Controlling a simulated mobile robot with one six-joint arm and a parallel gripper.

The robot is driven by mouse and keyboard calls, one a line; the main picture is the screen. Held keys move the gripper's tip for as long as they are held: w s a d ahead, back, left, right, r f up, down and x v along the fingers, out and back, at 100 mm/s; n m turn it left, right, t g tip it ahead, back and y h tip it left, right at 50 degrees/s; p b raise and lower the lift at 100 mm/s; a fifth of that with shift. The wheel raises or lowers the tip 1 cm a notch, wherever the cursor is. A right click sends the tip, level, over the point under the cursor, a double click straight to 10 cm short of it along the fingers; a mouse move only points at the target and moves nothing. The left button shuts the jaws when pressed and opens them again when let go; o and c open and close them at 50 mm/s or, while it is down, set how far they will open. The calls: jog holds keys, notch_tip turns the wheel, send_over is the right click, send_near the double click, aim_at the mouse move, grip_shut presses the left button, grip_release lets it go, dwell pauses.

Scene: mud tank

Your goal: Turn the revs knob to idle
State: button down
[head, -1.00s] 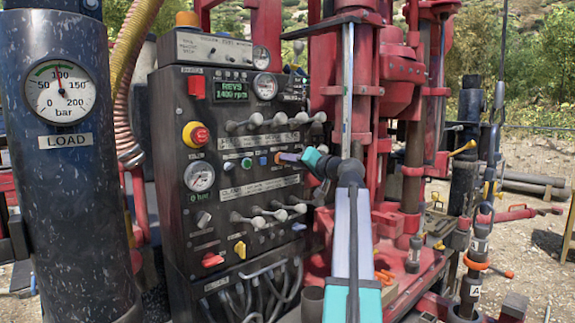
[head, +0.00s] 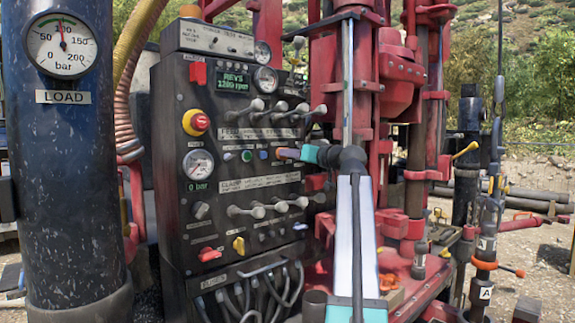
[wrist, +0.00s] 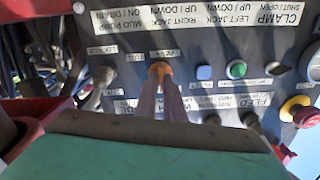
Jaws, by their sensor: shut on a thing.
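The control panel (head: 222,215) stands left of my arm in the head view. Its revs display (head: 233,85) reads about 1200 rpm. The orange revs knob (wrist: 160,67) shows in the wrist view at the tips of my two pale fingers. My gripper (wrist: 166,84) is shut on it, one finger on each side. In the head view, my gripper (head: 287,153) reaches the panel's right side and mostly hides the knob. The wrist view is upside down, and the small labels around the knob are hard to read.
Several levers (head: 264,113) project above the knob and more (head: 267,207) below it. A blue and a green button sit beside it. A red emergency stop (head: 196,123) is at the panel's left. The red drill mast (head: 395,110) stands close on the right.

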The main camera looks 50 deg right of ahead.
jog(key=shift+r+n+b, duration=0.2)
jog(key=shift+n+b, duration=0.9)
jog(key=shift+b, duration=0.25)
jog(key=shift+r, duration=0.1)
jog(key=c, duration=1.9)
grip_release()
jog(key=shift+o, duration=0.2)
jog(key=shift+f, duration=0.2)
jog(key=s+a+b, duration=0.1)
jog(key=s, duration=1.2)
jog(key=shift+s, duration=0.4)
